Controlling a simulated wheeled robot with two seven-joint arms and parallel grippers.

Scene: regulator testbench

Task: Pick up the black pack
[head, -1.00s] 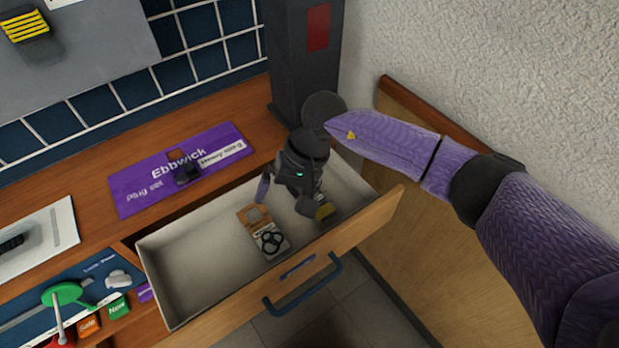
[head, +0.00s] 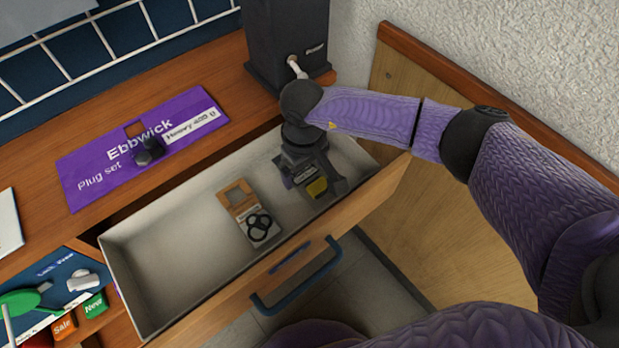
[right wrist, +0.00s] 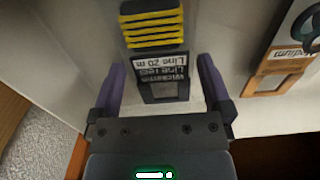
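The black pack (right wrist: 164,90) shows in the right wrist view, with yellow coiled line at its far end and a pale label across its middle. It lies in the open drawer (head: 160,276). In the right wrist view my right gripper (right wrist: 160,78) is open, pointing down, with one finger on each side of the pack's dark end. I cannot tell how far above the drawer floor the fingertips are. My left gripper is out of view.
A brown card pack with black rings (head: 258,225) lies left of the gripper in the drawer. The drawer's left part is bare. A purple Ebbwick card (head: 100,176) lies on the bench. A dark column (head: 285,40) stands behind; a wooden panel (head: 440,220) is at right.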

